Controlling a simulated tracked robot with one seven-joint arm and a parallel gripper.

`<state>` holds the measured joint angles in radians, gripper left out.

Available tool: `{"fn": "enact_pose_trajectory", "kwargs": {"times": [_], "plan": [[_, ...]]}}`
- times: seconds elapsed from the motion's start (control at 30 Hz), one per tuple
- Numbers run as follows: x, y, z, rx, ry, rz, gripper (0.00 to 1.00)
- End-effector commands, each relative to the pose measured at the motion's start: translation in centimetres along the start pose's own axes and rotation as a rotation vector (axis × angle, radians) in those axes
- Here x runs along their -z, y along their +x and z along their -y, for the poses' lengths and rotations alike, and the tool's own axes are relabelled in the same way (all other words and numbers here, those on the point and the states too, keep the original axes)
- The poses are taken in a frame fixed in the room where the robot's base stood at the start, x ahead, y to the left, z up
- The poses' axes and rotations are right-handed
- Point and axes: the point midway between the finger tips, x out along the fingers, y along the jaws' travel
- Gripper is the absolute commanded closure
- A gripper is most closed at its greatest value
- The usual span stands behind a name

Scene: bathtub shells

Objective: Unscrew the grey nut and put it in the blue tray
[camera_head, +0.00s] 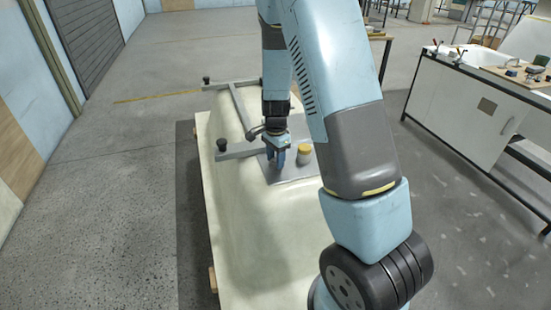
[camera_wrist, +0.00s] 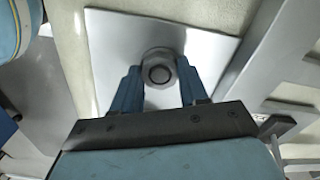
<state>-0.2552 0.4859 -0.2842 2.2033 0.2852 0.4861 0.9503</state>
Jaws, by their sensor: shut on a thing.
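The grey nut (camera_wrist: 158,68) is a round grey ring around a dark centre, over a pale square plate (camera_wrist: 110,40) in the wrist view. My gripper (camera_wrist: 160,74) is shut on the nut, with one blue finger on each side of it. In the head view my gripper (camera_head: 281,160) points down at the plate (camera_head: 290,177) on the bathtub shell, and its fingers hide the nut there. I cannot make out a blue tray for certain in either view.
A yellow-topped container (camera_head: 304,153) stands on the plate, right of my gripper. A grey frame (camera_head: 238,153) with dark knobs lies across the pale bathtub shell (camera_head: 245,230). A workbench (camera_head: 455,105) with tools stands at the right. The floor at left is clear.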

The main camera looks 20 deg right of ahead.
Motion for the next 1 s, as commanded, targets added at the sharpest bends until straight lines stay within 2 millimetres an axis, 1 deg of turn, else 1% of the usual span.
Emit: {"fn": "enact_pose_trajectory", "kwargs": {"times": [0.1, 0.13, 0.43, 0.6, 0.7, 0.9, 1.0], "plan": [[0.04, 0.0, 0.05, 0.001, 0.002, -0.001, 0.92], [0.04, 0.0, 0.05, 0.001, 0.002, -0.001, 0.56], [0.02, 0.01, 0.03, 0.001, 0.004, 0.0, 0.27], [0.01, 0.01, 0.02, 0.0, 0.005, 0.0, 0.27], [0.01, 0.01, 0.01, 0.0, 0.005, 0.0, 0.36], [0.0, 0.01, 0.01, 0.0, 0.007, 0.0, 0.36], [-0.04, 0.02, 0.03, 0.0, 0.059, 0.0, 0.36]]}}
